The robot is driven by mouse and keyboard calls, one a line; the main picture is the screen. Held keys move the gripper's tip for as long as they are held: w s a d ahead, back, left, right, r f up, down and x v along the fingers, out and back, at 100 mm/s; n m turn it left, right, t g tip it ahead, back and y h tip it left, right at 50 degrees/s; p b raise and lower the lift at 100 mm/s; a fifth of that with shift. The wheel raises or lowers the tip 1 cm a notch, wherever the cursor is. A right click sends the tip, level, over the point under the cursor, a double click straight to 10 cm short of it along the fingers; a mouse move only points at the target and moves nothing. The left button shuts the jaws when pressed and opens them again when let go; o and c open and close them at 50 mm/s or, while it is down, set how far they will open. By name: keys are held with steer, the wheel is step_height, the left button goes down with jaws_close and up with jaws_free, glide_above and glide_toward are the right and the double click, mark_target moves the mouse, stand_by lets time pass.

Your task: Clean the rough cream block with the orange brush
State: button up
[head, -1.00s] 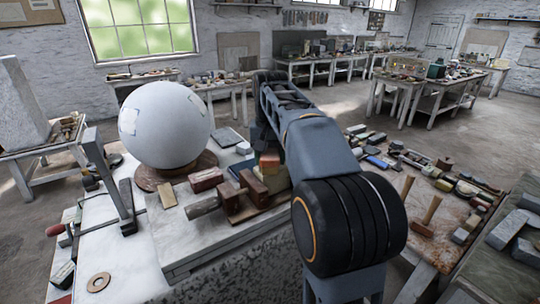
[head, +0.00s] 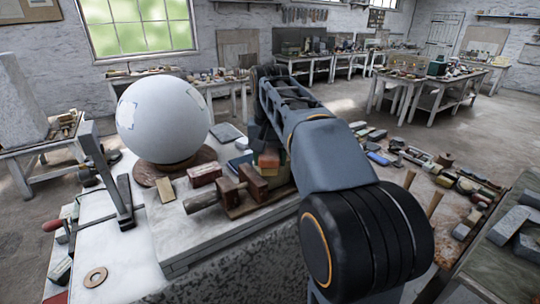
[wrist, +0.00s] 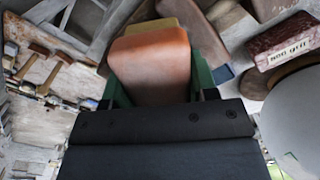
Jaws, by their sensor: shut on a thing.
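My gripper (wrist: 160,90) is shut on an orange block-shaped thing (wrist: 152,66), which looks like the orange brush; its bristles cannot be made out. Green fingers flank it in the wrist view. A pale yellow-cream edge (wrist: 150,27) shows just beyond it; I cannot tell whether that is part of it or a separate block. In the head view the orange thing (head: 268,161) shows low beside my arm, which hides most of the gripper. A small flat cream-tan piece (head: 166,189) lies near the sphere; I cannot tell whether it is the rough cream block.
A large white sphere (head: 162,118) with pale patches stands on a round brown base (head: 150,173). A dark red lettered block (head: 205,175) and a wooden clamp-like tool (head: 240,190) lie on the grey slab (head: 205,229). A cluttered tool table (head: 425,190) stands right.

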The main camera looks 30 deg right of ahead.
steer(key=shift+s+a, duration=0.2)
steer(key=shift+s, duration=0.2)
steer(key=shift+w+d, duration=0.1)
steer(key=shift+w, duration=0.05)
steer(key=shift+w+d+p, duration=0.2)
steer(key=shift+w+p, duration=0.25)
steer(key=shift+p, duration=0.15)
steer(key=shift+w+d+f+p, duration=0.1)
steer(key=shift+w+d+p, duration=0.3)
steer(key=shift+w+p, duration=0.25)
steer(key=shift+w+d+p, duration=0.35)
steer(key=shift+w+p, duration=0.05)
steer(key=shift+w, duration=0.35)
steer(key=shift+s, duration=0.15)
steer(key=shift+s+a+r, duration=0.5)
steer(key=shift+s+r, duration=0.15)
steer(key=shift+s, duration=0.2)
